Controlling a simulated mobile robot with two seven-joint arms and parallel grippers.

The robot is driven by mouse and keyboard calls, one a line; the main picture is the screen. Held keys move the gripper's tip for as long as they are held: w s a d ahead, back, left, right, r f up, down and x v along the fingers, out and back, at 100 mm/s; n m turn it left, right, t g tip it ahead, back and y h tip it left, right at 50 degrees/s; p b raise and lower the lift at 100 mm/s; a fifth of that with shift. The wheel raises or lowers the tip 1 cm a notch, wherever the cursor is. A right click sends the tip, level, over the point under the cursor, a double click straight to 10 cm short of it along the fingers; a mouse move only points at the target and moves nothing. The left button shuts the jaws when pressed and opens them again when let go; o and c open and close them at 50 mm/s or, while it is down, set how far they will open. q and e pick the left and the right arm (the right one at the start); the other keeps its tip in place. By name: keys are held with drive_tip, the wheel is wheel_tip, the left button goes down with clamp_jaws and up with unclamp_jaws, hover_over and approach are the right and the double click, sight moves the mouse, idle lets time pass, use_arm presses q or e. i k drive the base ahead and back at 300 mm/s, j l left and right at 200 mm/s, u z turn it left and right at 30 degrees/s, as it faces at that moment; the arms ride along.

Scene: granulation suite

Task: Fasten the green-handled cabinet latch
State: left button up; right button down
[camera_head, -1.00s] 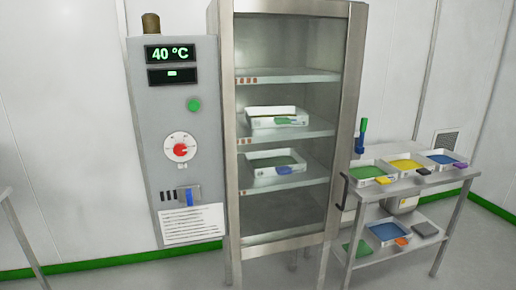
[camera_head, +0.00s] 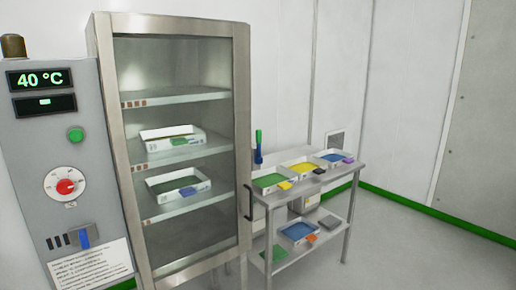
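The steel cabinet (camera_head: 119,150) stands left of centre, with a glazed front and shelves inside. Its door looks closed, though a small gap cannot be ruled out. An upright green handle (camera_head: 259,136) with a blue part (camera_head: 258,157) below it shows just beside the cabinet's right edge. This looks like the latch, but it is too small to tell whether it is engaged. A black pull handle (camera_head: 248,202) sits lower on the door's right side. Neither of my grippers is in view.
A control panel (camera_head: 45,130) reading 40 °C stands left of the cabinet. A steel trolley (camera_head: 335,178) with coloured trays stands close on the right, near the latch. Open grey floor (camera_head: 400,245) lies right of the trolley.

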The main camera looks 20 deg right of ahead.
sight(259, 160)
drive_tip(key=i+l+u, duration=0.1)
drive_tip(key=i+l, duration=0.25)
drive_tip(key=i+l+u, duration=0.1)
drive_tip(key=i+l, duration=0.3)
drive_tip(key=i+l+u, duration=0.1)
drive_tip(key=i+l, duration=0.2)
drive_tip(key=l, duration=0.25)
drive_tip(key=i+l, duration=0.35)
drive_tip(key=l, duration=0.15)
drive_tip(key=u, duration=0.05)
